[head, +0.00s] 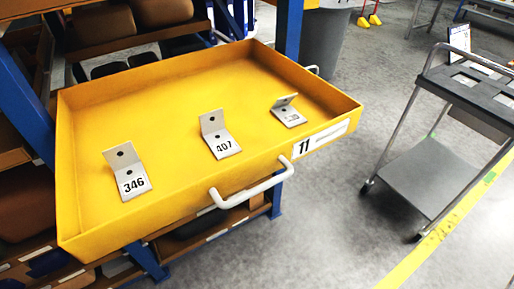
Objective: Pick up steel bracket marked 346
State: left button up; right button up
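The steel bracket marked 346 (132,185) lies in the left part of an open yellow drawer (95,222), near its front wall. It is a bent plate with a hole in its raised part and black digits on its lower part. A second bracket, marked 407 (224,147), lies in the middle. A third bracket (288,111) lies towards the right; its marking is too small to read. All three are apart from each other. Neither of my grippers is in view.
The drawer has a white front handle (252,190) and a label 11 (303,147). It juts out from a blue rack (22,105) with loaded shelves. A grey cart (430,170) stands at the right. Grey floor between them is clear. A grey bin (324,40) stands behind.

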aim_at(133, 182)
jog(key=i+l+z, duration=0.15)
jog(key=l, duration=0.3)
jog(key=i+l+z, duration=0.2)
jog(key=l, duration=0.25)
jog(key=i+l+z, duration=0.15)
jog(key=l, duration=0.25)
jog(key=i+l+z, duration=0.2)
jog(key=l, duration=0.2)
jog(key=i+l+z, duration=0.15)
jog(key=l, duration=0.25)
jog(key=u, duration=0.5)
jog(key=j+u, duration=0.15)
jog(key=u, duration=0.85)
jog(key=j+u, duration=0.1)
jog(key=u, duration=0.85)
jog(key=i+u, duration=0.1)
jog(key=u, duration=0.4)
